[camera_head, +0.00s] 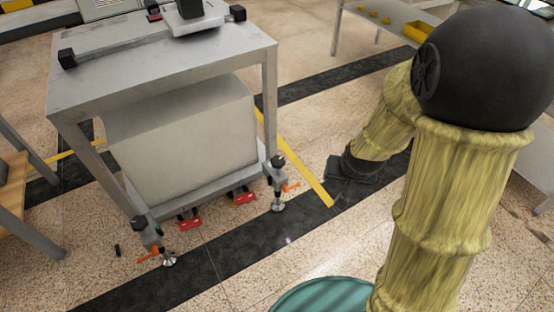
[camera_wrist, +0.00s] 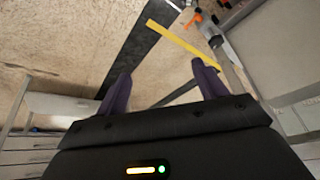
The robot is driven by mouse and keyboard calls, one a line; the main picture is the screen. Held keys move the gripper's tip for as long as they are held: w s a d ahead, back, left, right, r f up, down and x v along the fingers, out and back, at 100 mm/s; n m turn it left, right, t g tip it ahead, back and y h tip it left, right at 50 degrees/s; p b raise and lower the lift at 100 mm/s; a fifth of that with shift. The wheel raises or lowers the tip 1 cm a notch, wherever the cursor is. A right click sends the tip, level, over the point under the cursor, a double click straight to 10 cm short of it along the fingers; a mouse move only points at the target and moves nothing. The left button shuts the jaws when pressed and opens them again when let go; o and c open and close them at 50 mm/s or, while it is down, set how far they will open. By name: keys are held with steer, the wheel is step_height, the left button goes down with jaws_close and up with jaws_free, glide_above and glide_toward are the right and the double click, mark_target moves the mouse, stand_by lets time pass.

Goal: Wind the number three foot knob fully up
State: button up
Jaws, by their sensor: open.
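A grey metal table on feet (camera_head: 170,60) stands left of centre in the head view. Two front feet show: a left foot with dark knob (camera_head: 140,222) and orange lever, and a right foot with dark knob (camera_head: 278,161) and orange lever (camera_head: 291,187). Both rest on round metal pads. No number is readable, so I cannot tell which is number three. My gripper (camera_wrist: 161,78) is open and empty in the wrist view, its two purple fingers apart. An orange lever (camera_wrist: 194,17) shows beyond them, upper right.
A large pale box (camera_head: 185,140) sits under the table on a low shelf. Red pedals (camera_head: 243,197) show at the front between the feet. Yellow tape (camera_head: 300,165) and dark strips mark the floor. A small black object (camera_head: 117,250) lies left of the left foot. Floor in front is clear.

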mark_target(277, 156)
steer(key=w+a+f+t+h+b, duration=0.15)
steer(key=w+f+t, duration=0.25)
steer(key=w+f, duration=0.45)
steer(key=w+a+f+t+y+b, duration=0.1)
steer(key=w+a+f+t+b, duration=0.15)
steer(key=w+f, duration=0.6)
steer(key=s+a+f+n+t+y+b, duration=0.1)
steer(key=s+a+f+n+t+y, duration=0.1)
steer(key=a+f, duration=0.3)
steer(key=s+a+f+n+t+y+b, duration=0.1)
steer(key=s+a+f+n+t+y, duration=0.1)
steer(key=a+f+n+t+y, duration=0.1)
step_height(277, 156, down, 3)
steer(key=shift+a+r+t+y+b, duration=0.1)
steer(key=shift+a+t+y+b, duration=0.25)
steer(key=shift+a+y, duration=0.55)
steer(key=b+x, duration=0.7)
steer(key=x, duration=0.9)
steer(key=shift+w+d+f, duration=0.15)
steer(key=shift+f, duration=0.1)
steer(key=shift+w+a+r+b, duration=0.2)
steer(key=shift+w+b, duration=0.1)
steer(key=shift+w, duration=0.35)
